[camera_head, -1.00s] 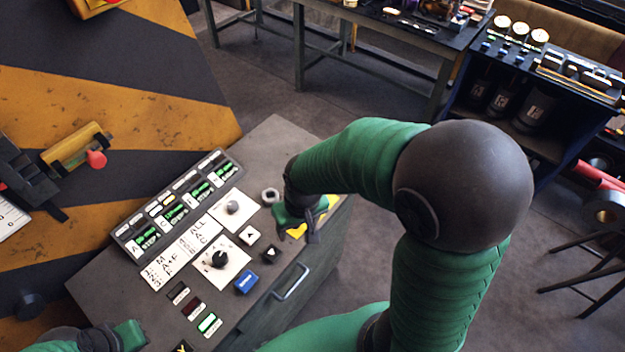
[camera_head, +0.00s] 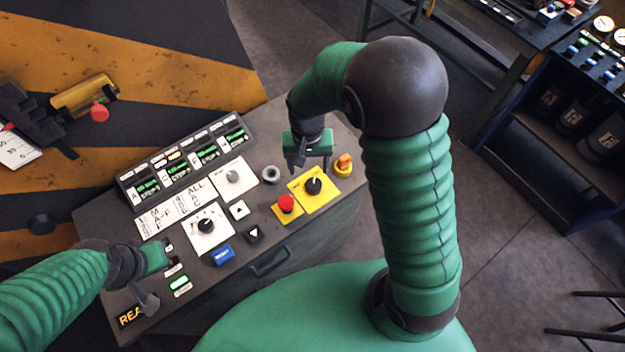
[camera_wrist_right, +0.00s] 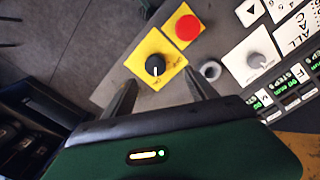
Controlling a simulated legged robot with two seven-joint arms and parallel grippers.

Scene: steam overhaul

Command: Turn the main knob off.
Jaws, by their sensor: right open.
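A black knob (camera_head: 313,185) with a white pointer line sits on a yellow plate (camera_head: 325,203) on the grey control console. The right wrist view shows this knob (camera_wrist_right: 155,65) just beyond and between my fingertips. My right gripper (camera_head: 308,163) is open and empty, above the console behind the knob, apart from it. Another black knob (camera_head: 206,225) sits on a white plate, and a grey knob (camera_head: 233,176) on another white plate. My left gripper (camera_head: 156,278) is over the console's left front part; its finger opening is unclear.
A red button (camera_head: 286,203) sits left of the yellow-plate knob, and an orange knob (camera_head: 344,162) right of it. A blue button (camera_head: 222,255) is near the front. A row of green-lit switches (camera_head: 185,165) lines the back.

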